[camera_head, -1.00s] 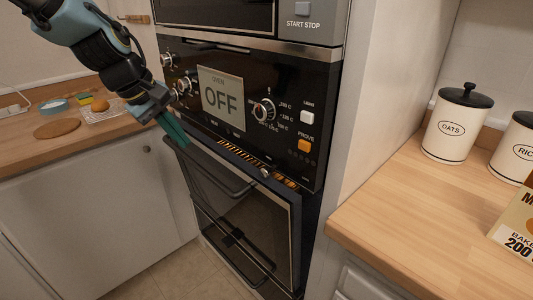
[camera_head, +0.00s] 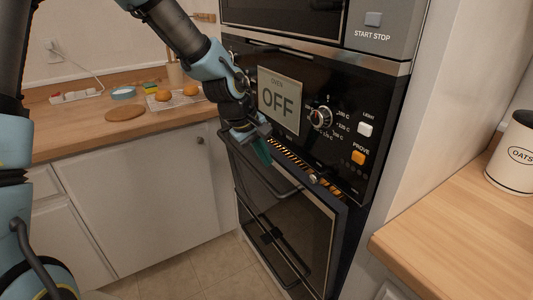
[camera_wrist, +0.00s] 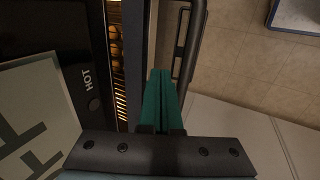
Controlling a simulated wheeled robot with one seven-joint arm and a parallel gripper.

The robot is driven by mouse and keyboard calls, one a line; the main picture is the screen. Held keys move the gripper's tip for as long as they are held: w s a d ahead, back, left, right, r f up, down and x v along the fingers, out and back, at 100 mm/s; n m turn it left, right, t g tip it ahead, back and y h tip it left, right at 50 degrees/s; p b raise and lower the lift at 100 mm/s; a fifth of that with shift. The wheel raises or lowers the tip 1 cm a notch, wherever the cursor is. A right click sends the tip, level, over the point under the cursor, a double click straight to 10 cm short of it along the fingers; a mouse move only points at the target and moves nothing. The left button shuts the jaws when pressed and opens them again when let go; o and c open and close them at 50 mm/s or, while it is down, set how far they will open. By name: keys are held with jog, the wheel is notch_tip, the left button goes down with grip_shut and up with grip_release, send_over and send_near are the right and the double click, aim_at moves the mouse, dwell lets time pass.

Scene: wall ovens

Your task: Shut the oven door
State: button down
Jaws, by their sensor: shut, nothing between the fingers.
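The black oven door (camera_head: 305,222) is ajar, its top tilted out from the oven front, with a lit gap (camera_head: 290,160) above it. The gap also shows in the wrist view (camera_wrist: 116,60). The door's bar handle (camera_head: 262,178) runs across its upper front and shows in the wrist view (camera_wrist: 192,45). My gripper (camera_head: 262,152) is at the left part of the door's top. In the wrist view its teal fingers (camera_wrist: 158,100) are together and empty, beside the door's top edge (camera_wrist: 139,50) on the handle side. I cannot tell whether they touch the door.
The control panel (camera_head: 325,85) reads OFF above the door. A wooden counter with a canister (camera_head: 512,155) stands at the right. The left counter (camera_head: 70,125) holds a round board (camera_head: 126,113) and a rack with buns (camera_head: 175,98). Tiled floor (camera_head: 200,272) lies clear before the cabinets.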

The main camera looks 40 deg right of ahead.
aim_at(279, 157)
jog(key=shift+d, duration=0.25)
jog(key=shift+d+r+b, duration=0.15)
jog(key=shift+d+b, duration=0.05)
jog(key=shift+d, duration=0.6)
jog(key=shift+d+r+b, duration=0.15)
jog(key=shift+d+b, duration=0.05)
jog(key=shift+d, duration=0.55)
jog(key=shift+a, duration=0.1)
